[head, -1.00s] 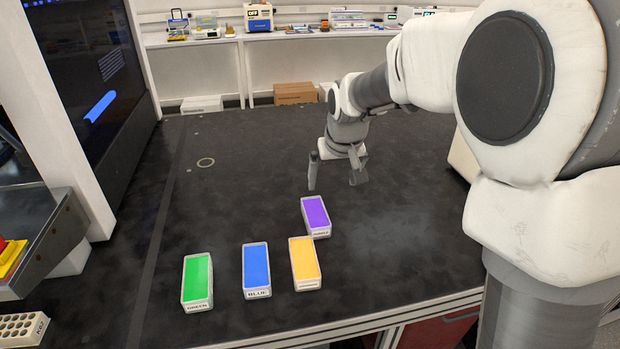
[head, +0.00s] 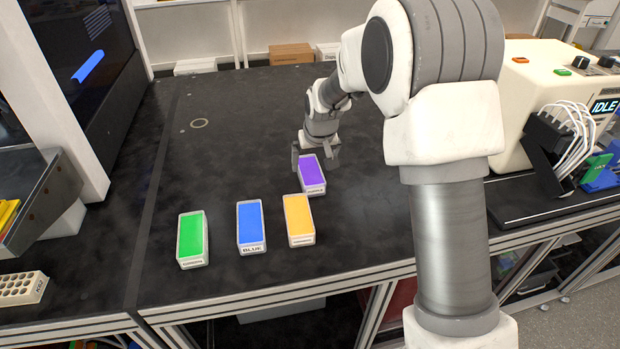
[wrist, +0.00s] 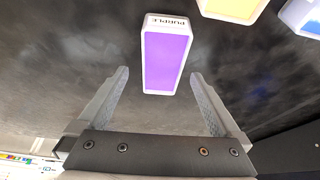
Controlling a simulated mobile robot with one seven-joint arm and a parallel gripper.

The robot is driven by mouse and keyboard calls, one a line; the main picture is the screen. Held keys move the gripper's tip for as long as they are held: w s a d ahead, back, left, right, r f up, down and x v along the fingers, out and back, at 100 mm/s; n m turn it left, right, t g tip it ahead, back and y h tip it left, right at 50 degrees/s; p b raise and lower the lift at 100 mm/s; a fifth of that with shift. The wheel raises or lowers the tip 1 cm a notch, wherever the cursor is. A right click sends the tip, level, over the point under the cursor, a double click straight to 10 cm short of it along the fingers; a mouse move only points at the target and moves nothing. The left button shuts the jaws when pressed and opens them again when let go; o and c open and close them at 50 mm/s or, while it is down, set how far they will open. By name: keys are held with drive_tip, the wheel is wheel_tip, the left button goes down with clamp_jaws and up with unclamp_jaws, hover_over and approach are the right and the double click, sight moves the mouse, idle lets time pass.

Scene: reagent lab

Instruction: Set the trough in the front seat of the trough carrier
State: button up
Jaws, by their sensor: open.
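Four labelled troughs sit on the black bench: a green trough (head: 192,240), a blue trough (head: 251,227), a yellow trough (head: 299,219) and a purple trough (head: 312,174). The purple one lies behind the yellow one. My gripper (head: 315,158) is open at the far end of the purple trough. In the wrist view, the purple trough (wrist: 166,58) shows between and ahead of the open fingers of my gripper (wrist: 160,74), with a gap on each side. I cannot tell the fingertips' height above the bench. I cannot make out a trough carrier for certain.
A cream machine (head: 560,85) reading IDLE, with cables and a dark plate in front, stands at the right. A cream rack with holes (head: 22,288) is at the lower left. A dark screen is at the back left. The bench behind the troughs is mostly clear.

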sight(309, 176)
drive_tip(key=x, duration=0.2)
drive_tip(key=b+x, duration=0.1)
drive_tip(key=x, duration=0.2)
drive_tip(key=shift+w+a+f, duration=0.1)
drive_tip(key=shift+w+a, duration=0.05)
drive_tip(key=shift+a, duration=0.1)
drive_tip(key=c, duration=1.4)
clamp_jaws()
drive_tip(key=shift+r, duration=0.2)
